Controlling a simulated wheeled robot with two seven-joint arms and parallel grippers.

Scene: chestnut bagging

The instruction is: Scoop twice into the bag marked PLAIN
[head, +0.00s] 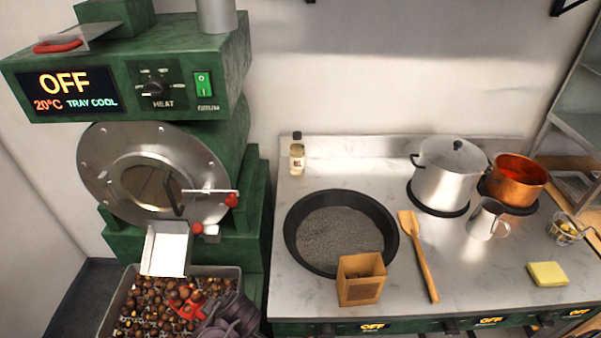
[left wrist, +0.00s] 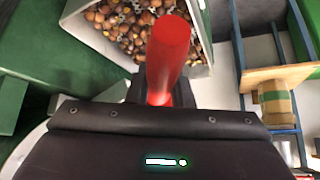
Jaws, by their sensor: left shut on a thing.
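The tray of chestnuts (head: 112,318) stands below the roaster's chute at the lower left of the head view. It also shows at the top of the left wrist view (left wrist: 92,37). My left gripper (head: 206,322) is at the tray's front right, shut on a red handle (left wrist: 168,50), which I take to be the scoop's. Red parts of the scoop (head: 187,309) show over the chestnuts; its bowl I cannot make out. An open brown paper bag (head: 361,281) stands upright at the stove's front, by the black pan. No PLAIN marking is readable. My right gripper is out of view.
The green roaster (head: 180,60) reads OFF, 20°C, TRAY COOL. The stove holds a black pan (head: 291,243), wooden spatula (head: 418,255), steel pot (head: 447,178), copper pot (head: 515,181), jug (head: 485,218) and yellow sponge (head: 547,274). A brown package (left wrist: 277,101) sits right in the wrist view.

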